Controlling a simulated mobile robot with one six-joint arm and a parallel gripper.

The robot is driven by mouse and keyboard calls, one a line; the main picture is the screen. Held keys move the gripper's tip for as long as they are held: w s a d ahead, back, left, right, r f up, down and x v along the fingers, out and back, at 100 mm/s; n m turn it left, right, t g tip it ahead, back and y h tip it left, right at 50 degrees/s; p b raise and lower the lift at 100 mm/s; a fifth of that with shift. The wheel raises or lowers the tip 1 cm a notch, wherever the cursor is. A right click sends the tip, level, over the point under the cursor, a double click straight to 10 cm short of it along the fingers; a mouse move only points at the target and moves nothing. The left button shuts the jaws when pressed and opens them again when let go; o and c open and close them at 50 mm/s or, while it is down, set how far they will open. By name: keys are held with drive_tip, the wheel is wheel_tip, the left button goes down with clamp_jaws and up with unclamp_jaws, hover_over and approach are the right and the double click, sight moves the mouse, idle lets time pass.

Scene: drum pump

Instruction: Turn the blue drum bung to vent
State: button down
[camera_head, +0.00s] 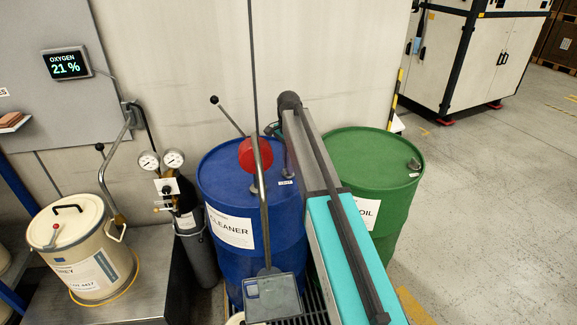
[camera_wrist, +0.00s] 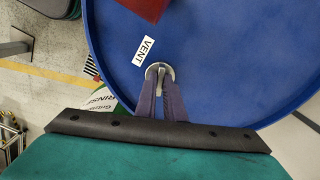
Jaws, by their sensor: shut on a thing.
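The blue drum (camera_head: 255,262), labelled CLEANER, stands upright in the middle of the head view. Its blue lid (camera_wrist: 225,60) fills much of the wrist view. A small round metal bung (camera_wrist: 159,70) with a raised grip sits in the lid beside a white VENT label (camera_wrist: 145,50); the label also shows in the head view (camera_head: 285,182). My gripper (camera_wrist: 160,88) reaches the bung from below in the wrist view, with its fingers shut on the bung's raised grip. The fingertips partly hide the bung. In the head view my arm covers the lid's right side.
A red round pump part (camera_head: 255,154) with a lever and grey pipe rises over the drum. A green OIL drum (camera_head: 378,175) stands close on the right. A gas cylinder with gauges (camera_head: 195,240) and a cream pail (camera_head: 85,255) stand left. Floor at far right is open.

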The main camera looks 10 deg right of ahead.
drive_tip(key=n, duration=1.3)
drive_tip(key=shift+b, duration=0.35)
drive_tip(key=shift+n, duration=0.3)
drive_tip(key=c, duration=1.9)
unclamp_jaws()
drive_tip(key=shift+o, duration=0.2)
wheel_tip(320, 180, up, 14)
drive_tip(key=p, duration=0.7)
drive_tip(key=shift+f, duration=0.1)
